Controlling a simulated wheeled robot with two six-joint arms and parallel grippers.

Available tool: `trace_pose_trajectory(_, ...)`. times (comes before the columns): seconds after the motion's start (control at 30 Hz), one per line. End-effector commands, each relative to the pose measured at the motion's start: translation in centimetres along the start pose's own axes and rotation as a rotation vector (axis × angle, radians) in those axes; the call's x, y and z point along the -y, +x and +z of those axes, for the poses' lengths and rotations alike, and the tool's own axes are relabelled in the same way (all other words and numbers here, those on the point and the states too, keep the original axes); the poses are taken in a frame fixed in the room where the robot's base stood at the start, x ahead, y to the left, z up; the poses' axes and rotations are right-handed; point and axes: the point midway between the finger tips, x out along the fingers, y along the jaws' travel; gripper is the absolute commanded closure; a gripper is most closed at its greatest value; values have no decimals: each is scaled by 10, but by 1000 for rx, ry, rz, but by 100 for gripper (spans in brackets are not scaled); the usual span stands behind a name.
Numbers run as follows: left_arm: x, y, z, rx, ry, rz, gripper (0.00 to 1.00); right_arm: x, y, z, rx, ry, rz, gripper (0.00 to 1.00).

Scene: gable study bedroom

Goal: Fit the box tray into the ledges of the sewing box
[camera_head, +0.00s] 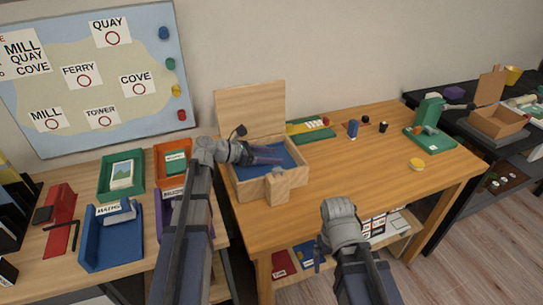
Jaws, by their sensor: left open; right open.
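The wooden sewing box (243,188) stands at the left end of the wooden table, its lid (250,108) raised behind it. A blue-lined surface (279,154) shows inside the box. I cannot tell whether this is the box tray or the box's own lining. A small wooden block-like part (281,188) is at the box's front right. My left gripper (268,155) is open above the box's inside, its arm covering the left side. I cannot tell if it touches anything. My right gripper (318,260) is open in front of the table edge, away from the box.
A green tray (313,130) lies right of the box. A blue item (353,130), small dark items, a yellow disc (417,164) and a green stand (429,111) are further right. The table's middle is clear. Coloured trays fill the left desk (60,285).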

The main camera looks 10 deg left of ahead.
Motion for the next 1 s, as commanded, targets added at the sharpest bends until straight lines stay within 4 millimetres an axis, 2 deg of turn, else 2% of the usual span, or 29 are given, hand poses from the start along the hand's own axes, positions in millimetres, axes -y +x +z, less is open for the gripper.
trace_pose_trajectory(0.1,0,-3,6,0,0,0,40,-1,-6,0,0,0,0,8)
trace_pose_trajectory(0.17,0,-12,5,0,-1,2,40,-1,-9,0,0,0,0,8)
trace_pose_trajectory(0.5,0,-81,6,1,-1,3,40,-4,-36,2,0,0,0,8)
trace_pose_trajectory(0.63,0,-102,5,1,-1,3,40,-4,-43,3,0,0,0,8)
trace_pose_trajectory(0.8,0,-117,4,0,-1,2,40,-5,-48,3,0,0,0,8)
trace_pose_trajectory(1.0,0,-122,3,0,0,0,40,-5,-49,3,0,0,0,8)
